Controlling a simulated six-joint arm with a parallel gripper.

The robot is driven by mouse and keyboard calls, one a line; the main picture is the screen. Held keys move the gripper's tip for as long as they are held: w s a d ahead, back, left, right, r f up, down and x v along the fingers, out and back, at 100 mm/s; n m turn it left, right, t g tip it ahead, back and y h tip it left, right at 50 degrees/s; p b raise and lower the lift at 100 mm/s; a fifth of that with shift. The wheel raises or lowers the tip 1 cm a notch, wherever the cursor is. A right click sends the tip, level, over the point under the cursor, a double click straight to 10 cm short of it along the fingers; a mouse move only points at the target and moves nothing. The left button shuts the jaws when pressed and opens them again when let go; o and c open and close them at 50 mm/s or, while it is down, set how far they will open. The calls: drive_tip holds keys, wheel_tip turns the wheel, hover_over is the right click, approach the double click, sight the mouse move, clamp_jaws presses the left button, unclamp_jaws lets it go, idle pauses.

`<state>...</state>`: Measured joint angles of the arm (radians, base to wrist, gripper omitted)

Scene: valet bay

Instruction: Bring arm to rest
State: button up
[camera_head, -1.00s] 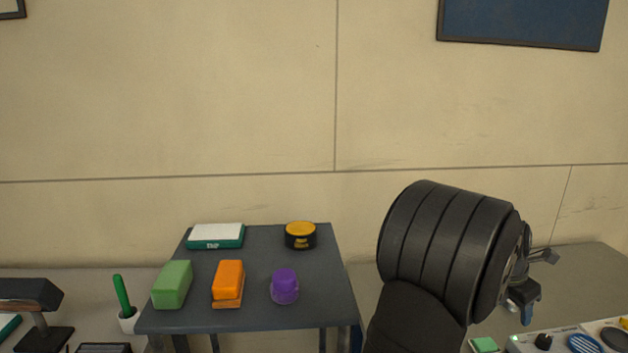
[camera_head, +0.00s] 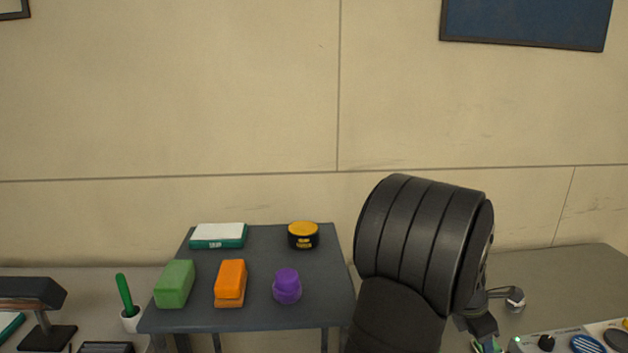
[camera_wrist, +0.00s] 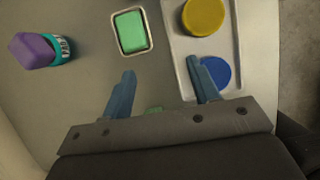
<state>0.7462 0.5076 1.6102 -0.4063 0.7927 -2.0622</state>
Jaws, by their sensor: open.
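My gripper (camera_wrist: 163,88) is open in the wrist view, its two blue fingers apart above the light worktop. Something small and green shows between the finger bases, mostly hidden by the gripper body. In the camera_head view my gripper (camera_head: 487,340) points down at the lower right, partly cut off by the frame edge and overlapping a green item there. My black arm covers part of the worktop to the left of it.
The wrist view shows a green block (camera_wrist: 131,32) in a shallow dish, a purple-and-teal item (camera_wrist: 38,50), and a white tray (camera_wrist: 178,50) with yellow (camera_wrist: 203,15) and blue (camera_wrist: 213,75) discs. A dark raised stand (camera_head: 265,265) holds several items on the left.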

drive_tip(key=shift+w+a+f, duration=0.2)
drive_tip(key=shift+w+f, duration=0.3)
drive_tip(key=shift+w, duration=0.35)
drive_tip(key=shift+w+a+f, duration=0.2)
drive_tip(key=shift+w+f, duration=0.3)
drive_tip(key=shift+w, duration=0.3)
drive_tip(key=shift+s, duration=0.1)
drive_tip(key=s+d+r, duration=0.3)
drive_tip(key=s+r, duration=0.4)
drive_tip(key=s, duration=0.3)
drive_tip(key=w+d+r+n, duration=0.1)
drive_tip(key=w+d+n, duration=0.1)
drive_tip(key=w+d, duration=0.3)
drive_tip(key=shift+w+r+t, duration=0.3)
drive_tip(key=shift+w+r, duration=0.05)
drive_tip(key=shift+w, duration=0.35)
drive_tip(key=shift+s+a, duration=0.1)
